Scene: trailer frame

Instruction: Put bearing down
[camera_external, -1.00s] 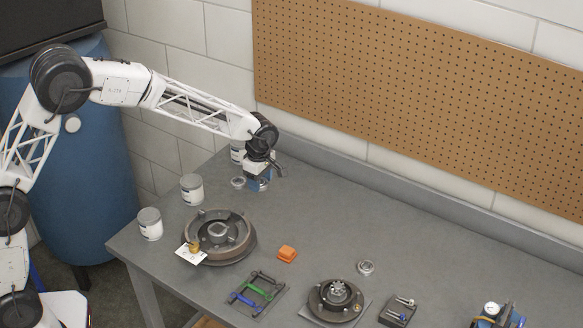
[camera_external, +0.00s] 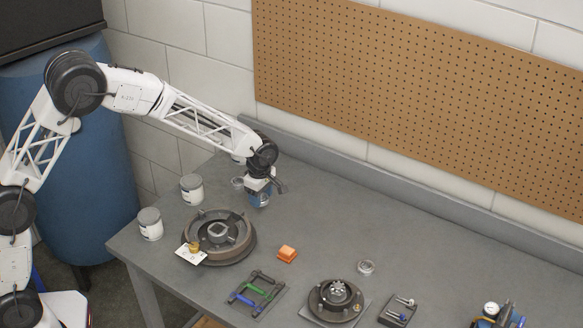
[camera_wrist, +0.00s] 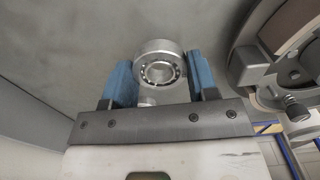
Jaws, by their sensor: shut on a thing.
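The bearing (camera_wrist: 148,47) is a silver metal ring with balls showing around its bore. In the wrist view it sits between the two blue fingers of my gripper (camera_wrist: 160,75), which is shut on it. In the external view my gripper (camera_external: 258,199) points down near the back left of the workbench, just behind the large round metal drum. The held bearing is hidden by the fingers there. Two similar small silver rings lie on the bench: one ring (camera_external: 237,182) left of my gripper, another ring (camera_external: 366,267) near the hub.
The large drum (camera_external: 247,250) stands in front of my gripper, with a white card (camera_external: 190,256) at its edge. White-labelled cans (camera_external: 150,226) stand left. An orange block (camera_external: 287,254), a green-and-blue frame (camera_external: 258,290) and a hub (camera_external: 336,299) lie farther right. The bench's back right (camera_external: 400,220) is clear.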

